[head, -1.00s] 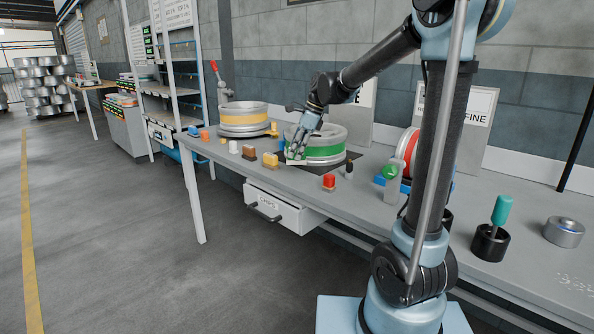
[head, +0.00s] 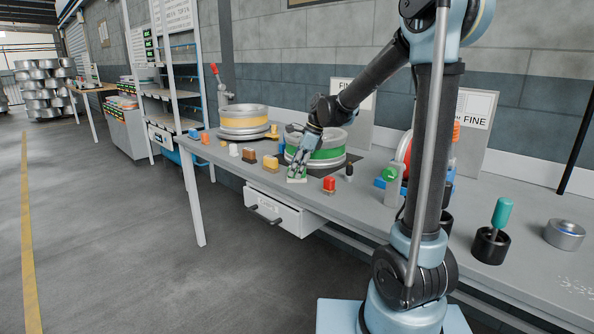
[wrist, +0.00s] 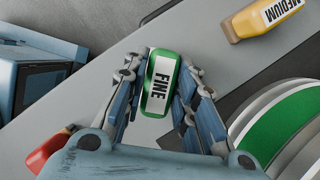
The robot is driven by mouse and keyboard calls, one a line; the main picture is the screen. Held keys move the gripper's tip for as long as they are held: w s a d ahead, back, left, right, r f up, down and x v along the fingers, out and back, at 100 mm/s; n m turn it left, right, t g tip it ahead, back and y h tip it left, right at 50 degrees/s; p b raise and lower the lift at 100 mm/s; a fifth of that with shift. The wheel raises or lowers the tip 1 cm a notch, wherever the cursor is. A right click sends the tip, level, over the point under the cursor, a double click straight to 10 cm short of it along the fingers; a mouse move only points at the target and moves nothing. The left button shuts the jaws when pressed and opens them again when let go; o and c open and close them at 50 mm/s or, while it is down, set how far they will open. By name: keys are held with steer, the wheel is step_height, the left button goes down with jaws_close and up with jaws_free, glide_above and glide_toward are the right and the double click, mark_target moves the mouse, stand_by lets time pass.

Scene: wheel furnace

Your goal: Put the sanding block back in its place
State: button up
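The green-edged sanding block labelled FINE (wrist: 160,85) is between the fingers of my gripper (wrist: 162,68) in the wrist view. The fingers lie close along both its long sides and appear shut on it. In the head view my gripper (head: 298,168) points down with the block (head: 297,179) at its tips, in front of the green-banded wheel (head: 318,155). Whether the block touches the bench or hangs just above it is hard to tell. A yellow block labelled MEDIUM (wrist: 265,17) lies apart, at the upper right of the wrist view.
Small blocks, among them a yellow one (head: 270,163) and a red one (head: 329,185), stand along the bench's front edge. A FINE sign (head: 476,110) stands at the right. A drawer (head: 278,211) sits below the bench.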

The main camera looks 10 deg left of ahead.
steer(key=shift+o, duration=1.3)
steer(key=v, duration=1.2)
steer(key=shift+r, duration=0.15)
